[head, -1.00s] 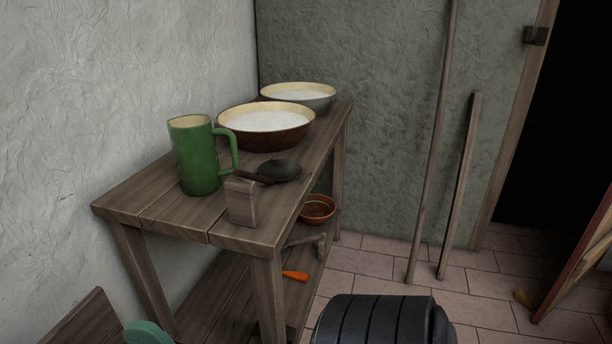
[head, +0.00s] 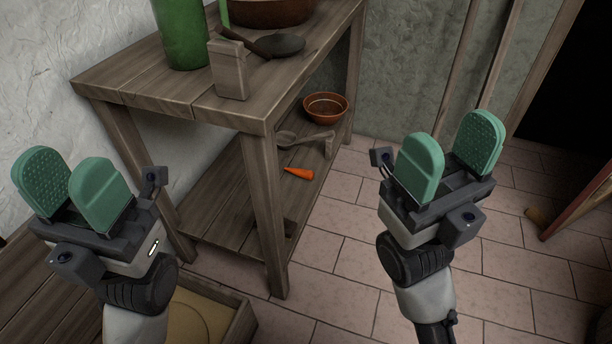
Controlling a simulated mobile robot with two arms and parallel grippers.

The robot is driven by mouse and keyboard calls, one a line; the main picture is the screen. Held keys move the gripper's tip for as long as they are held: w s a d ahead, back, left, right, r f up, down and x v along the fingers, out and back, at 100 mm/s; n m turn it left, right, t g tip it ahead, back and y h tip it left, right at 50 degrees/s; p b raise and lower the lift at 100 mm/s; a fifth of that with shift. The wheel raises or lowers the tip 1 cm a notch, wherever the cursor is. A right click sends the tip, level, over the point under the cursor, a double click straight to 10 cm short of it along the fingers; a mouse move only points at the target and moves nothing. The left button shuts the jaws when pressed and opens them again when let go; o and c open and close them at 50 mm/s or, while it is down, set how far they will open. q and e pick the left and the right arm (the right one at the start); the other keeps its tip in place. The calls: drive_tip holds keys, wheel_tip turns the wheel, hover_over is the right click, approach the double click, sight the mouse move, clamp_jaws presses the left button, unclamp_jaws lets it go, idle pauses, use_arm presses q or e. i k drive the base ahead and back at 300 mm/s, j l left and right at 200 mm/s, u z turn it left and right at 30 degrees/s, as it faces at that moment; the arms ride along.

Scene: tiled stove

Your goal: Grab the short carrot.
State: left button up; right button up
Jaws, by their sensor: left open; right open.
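The short carrot (head: 299,173) is a small orange piece lying on the lower shelf (head: 222,196) of the wooden table, near its right edge. A table leg stands just left of it in the head view. My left gripper (head: 70,186) is open and empty at the left, in front of the table. My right gripper (head: 450,158) is open and empty at the right, over the tiled floor, to the right of the carrot and apart from it.
On the lower shelf, a wooden ladle (head: 292,139) and a brown bowl (head: 326,106) lie behind the carrot.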

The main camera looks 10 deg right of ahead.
sight(308, 175)
drive_tip(key=z, duration=0.2)
drive_tip(key=i+l, duration=0.3)
drive_tip(key=l, duration=0.15)
drive_tip(key=i+l, duration=0.25)
drive_tip(key=l, duration=0.15)
drive_tip(key=i+l, duration=0.3)
drive_tip(key=l, duration=0.15)
drive_tip(key=i+l, duration=0.25)
drive_tip(key=l, duration=0.15)
